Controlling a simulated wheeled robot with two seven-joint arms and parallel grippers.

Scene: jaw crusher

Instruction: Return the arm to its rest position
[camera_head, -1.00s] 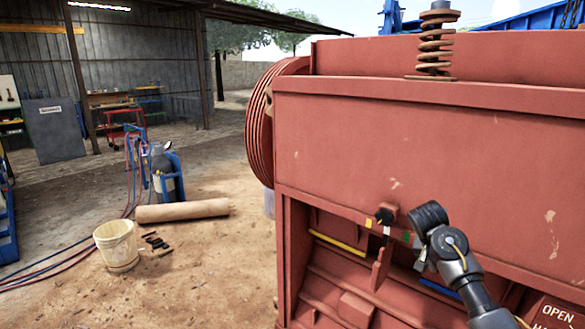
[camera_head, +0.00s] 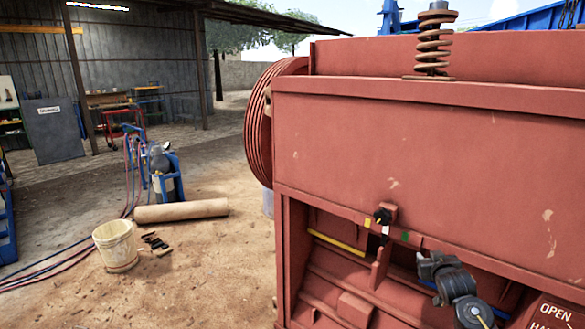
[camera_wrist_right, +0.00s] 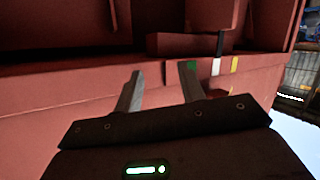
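My right arm comes in at the lower right of the head view, in front of the red jaw crusher (camera_head: 420,150). My right gripper (camera_head: 428,262) is by the crusher's lower opening. In the right wrist view my right gripper (camera_wrist_right: 160,88) has its two fingers spread apart with nothing between them. The crusher's red face (camera_wrist_right: 60,90) is beyond the fingers. A black knob (camera_head: 383,215) sits on the crusher rail above the opening, with yellow, white and green marks near it. My left gripper is not in view.
A white bucket (camera_head: 116,247) and dark tools (camera_head: 155,243) lie on the sandy ground at left. A cardboard-coloured roll (camera_head: 181,211) lies behind them, near gas cylinders (camera_head: 164,172) with red and blue hoses. A spring (camera_head: 434,42) stands on the crusher. Open sand lies left of the crusher.

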